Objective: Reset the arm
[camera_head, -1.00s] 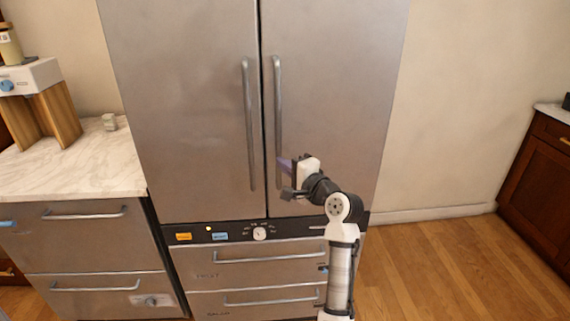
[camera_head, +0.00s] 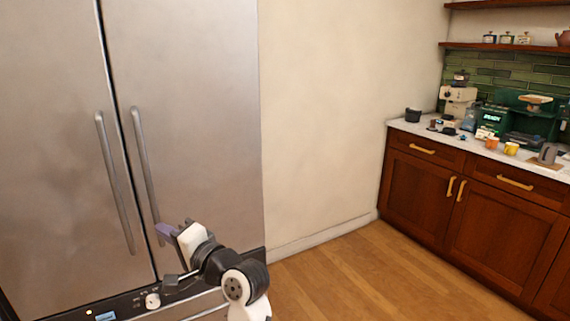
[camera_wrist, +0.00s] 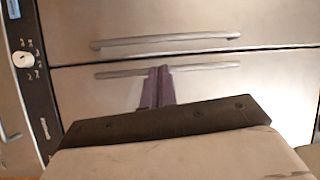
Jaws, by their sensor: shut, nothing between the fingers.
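My gripper (camera_head: 163,230) is in the lower left of the head view, in front of the steel fridge (camera_head: 200,110). In the wrist view my gripper (camera_wrist: 157,88) shows two purple fingers pressed together with nothing between them. The fingers point toward the fridge doors and their long handles (camera_wrist: 165,41). In the head view the arm is bent, with its white and black joints at the bottom of the picture. I cannot tell the exact gap between the fingertips and the fridge.
A control strip with a white dial (camera_head: 152,301) runs below the fridge doors. To the right, a wooden cabinet (camera_head: 420,196) carries a white counter with a coffee machine (camera_head: 458,103), an orange cup (camera_head: 491,143) and other items. The wooden floor (camera_head: 340,280) between is clear.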

